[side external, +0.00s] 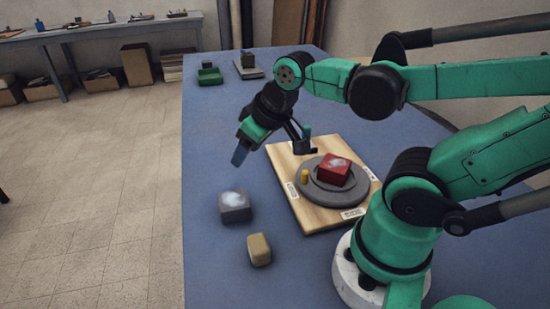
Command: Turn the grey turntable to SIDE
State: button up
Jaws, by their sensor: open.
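The grey turntable (324,199) is a round disc on a pale wooden board (310,219). A red block (333,172) with a pale patch on top sits on a raised round part of the disc. A small yellow peg (304,177) stands at the disc's left edge. Small white labels lie along the board's edges; their words are too small to read. My gripper (271,149) is open and empty, above and to the left of the turntable, its fingers spread wide. One finger hangs left of the board, the other over its back part. It appears apart from the peg.
On the blue table, a grey block (235,207) and a tan block (259,249) stand left of the board. A green item (210,76) and a grey tray (248,70) lie at the far end. The table's left strip is mostly clear.

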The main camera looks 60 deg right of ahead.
aim_at(305, 171)
jog(key=s+d+f+g, duration=0.1)
jog(key=s+d, duration=0.1)
jog(key=d, duration=0.1)
jog(key=s+d+m+g, duration=0.1)
jog(key=s+d+g, duration=0.1)
jog(key=s+d+f+g, duration=0.1)
jog(key=s+d+g, duration=0.1)
jog(key=d, duration=0.1)
jog(key=shift+d+f+m, duration=0.35)
jog(key=shift+m, duration=0.05)
jog(key=shift+s+d+f+g+y, duration=0.1)
jog(key=shift+s+d+g+y, duration=0.1)
jog(key=shift+s+g+y, duration=0.15)
jog(key=shift+f, duration=2.75)
grip_shut()
